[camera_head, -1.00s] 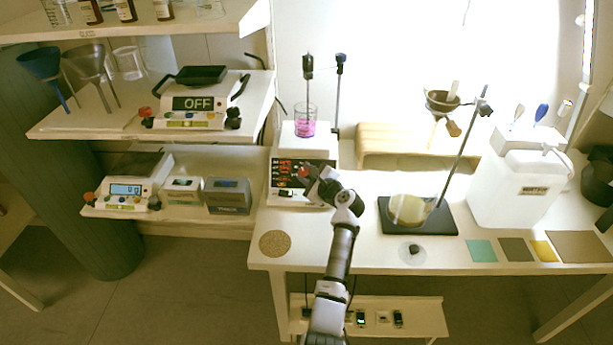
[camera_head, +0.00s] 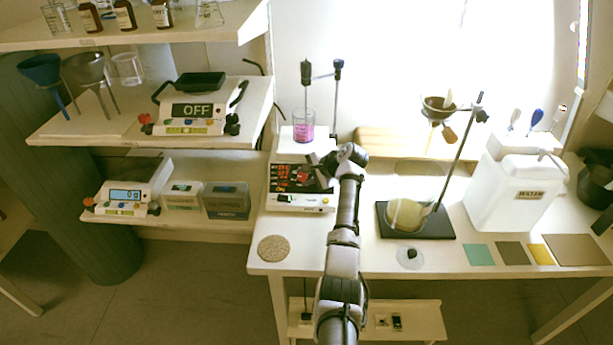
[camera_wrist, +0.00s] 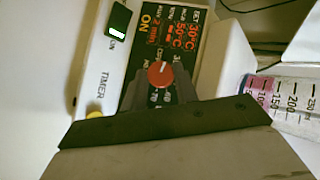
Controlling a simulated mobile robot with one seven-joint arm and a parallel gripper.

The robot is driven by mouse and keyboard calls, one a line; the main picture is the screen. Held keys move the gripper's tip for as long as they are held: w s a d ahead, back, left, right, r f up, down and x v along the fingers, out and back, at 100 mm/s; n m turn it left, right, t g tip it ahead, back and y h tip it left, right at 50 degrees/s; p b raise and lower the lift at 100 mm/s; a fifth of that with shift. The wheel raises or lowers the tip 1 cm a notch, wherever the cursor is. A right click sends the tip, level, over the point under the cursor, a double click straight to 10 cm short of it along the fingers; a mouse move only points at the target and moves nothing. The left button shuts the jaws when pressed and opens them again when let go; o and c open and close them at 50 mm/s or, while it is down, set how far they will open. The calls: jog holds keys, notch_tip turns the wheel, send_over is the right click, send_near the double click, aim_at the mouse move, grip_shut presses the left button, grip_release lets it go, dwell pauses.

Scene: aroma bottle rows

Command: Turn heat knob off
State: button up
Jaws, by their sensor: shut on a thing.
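The heat knob (camera_wrist: 160,74) is a red round knob with a pale pointer line, on the black front panel of the white hotplate (camera_head: 300,201). In the wrist view my gripper (camera_wrist: 161,84) has its dark fingers on both sides of the red knob and is shut on it. The lit panel (camera_wrist: 178,30) shows "ON", "30°C", "50°C" and "2 min" in red and orange. In the head view my gripper (camera_head: 318,172) is at the right part of the panel, and my arm hides some of it.
A beaker of pink liquid (camera_head: 303,128) stands on the hotplate, with a probe (camera_head: 306,73) above it. A flask (camera_head: 405,214) stands on a black stand base (camera_head: 447,225) to the right. A cork ring (camera_head: 273,248) lies at the front left.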

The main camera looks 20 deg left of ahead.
jog(key=shift+a+r+n+g+h, duration=0.15)
jog(key=shift+n+g+h, duration=0.45)
jog(key=shift+n+h, duration=0.75)
jog(key=shift+n, duration=0.35)
jog(key=o, duration=1)
jog(key=shift+c, duration=0.2)
jog(key=shift+w, duration=0.1)
jog(key=shift+r, duration=0.1)
jog(key=b+v, duration=0.3)
jog(key=v, duration=1)
jog(key=shift+d, duration=0.35)
jog(key=shift+r, duration=0.15)
